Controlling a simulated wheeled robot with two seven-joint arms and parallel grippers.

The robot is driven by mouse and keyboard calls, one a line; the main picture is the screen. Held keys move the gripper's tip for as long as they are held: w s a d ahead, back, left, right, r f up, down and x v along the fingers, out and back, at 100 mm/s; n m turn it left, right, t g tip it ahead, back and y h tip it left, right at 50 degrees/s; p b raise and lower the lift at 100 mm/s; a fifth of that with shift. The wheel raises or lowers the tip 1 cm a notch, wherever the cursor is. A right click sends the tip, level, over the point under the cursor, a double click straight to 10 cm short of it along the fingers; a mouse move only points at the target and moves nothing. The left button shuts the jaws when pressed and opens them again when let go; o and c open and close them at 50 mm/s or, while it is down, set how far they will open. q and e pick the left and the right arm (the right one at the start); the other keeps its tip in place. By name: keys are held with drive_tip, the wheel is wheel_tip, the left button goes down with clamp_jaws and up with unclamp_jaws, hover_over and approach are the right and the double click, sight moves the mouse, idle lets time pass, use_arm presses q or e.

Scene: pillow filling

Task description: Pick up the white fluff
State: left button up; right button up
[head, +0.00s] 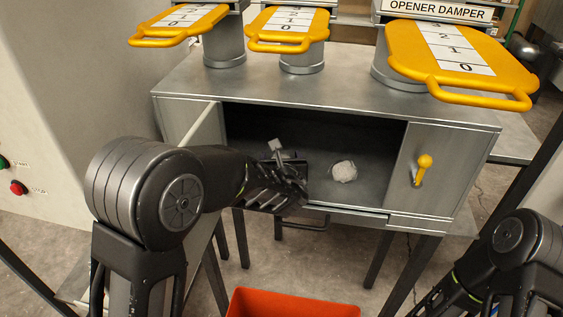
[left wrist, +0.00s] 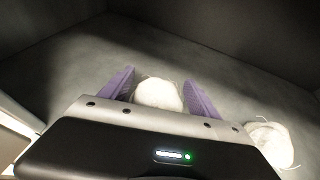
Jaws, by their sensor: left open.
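Two pieces of white fluff lie on the floor of the open grey cabinet. In the left wrist view, one fluff (left wrist: 158,93) is between the purple fingers of my left gripper (left wrist: 160,80). The fingers are spread, and I cannot tell whether they touch it. The other fluff (left wrist: 270,138) lies to the right, outside the fingers. In the head view, my left gripper (head: 288,178) reaches into the cabinet opening, left of a visible fluff (head: 343,171). The fluff between the fingers is mostly or fully hidden there by my gripper. My right gripper is out of view.
The grey cabinet (head: 330,92) has an open door (head: 203,128) at left and a yellow lever (head: 422,167) at right. Yellow-handled dampers (head: 460,62) stand on top. An orange bin (head: 292,303) is on the floor below, in front.

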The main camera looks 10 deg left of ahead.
use_arm(q)
drive_tip(key=shift+x, duration=1.15)
drive_tip(key=shift+c, duration=0.4)
drive_tip(key=c, duration=1.3)
drive_tip(key=shift+r, duration=0.15)
drive_tip(key=shift+c, duration=0.2)
drive_tip(key=shift+r, duration=0.45)
wheel_tip(320, 180, up, 2)
drive_tip(key=shift+r, duration=0.1)
drive_tip(key=shift+s+d+b, duration=0.2)
drive_tip(key=shift+s+b, duration=0.35)
drive_tip(key=s+d+b, duration=0.1)
drive_tip(key=s, duration=0.4)
drive_tip(key=s+d+b, duration=0.1)
drive_tip(key=s, duration=0.5)
drive_tip(key=s+d+b, duration=0.1)
drive_tip(key=s+d, duration=0.1)
drive_tip(key=s, duration=0.3)
drive_tip(key=shift+s+r+b, duration=0.1)
drive_tip(key=shift+s+b, duration=0.15)
drive_tip(key=shift+b, duration=0.05)
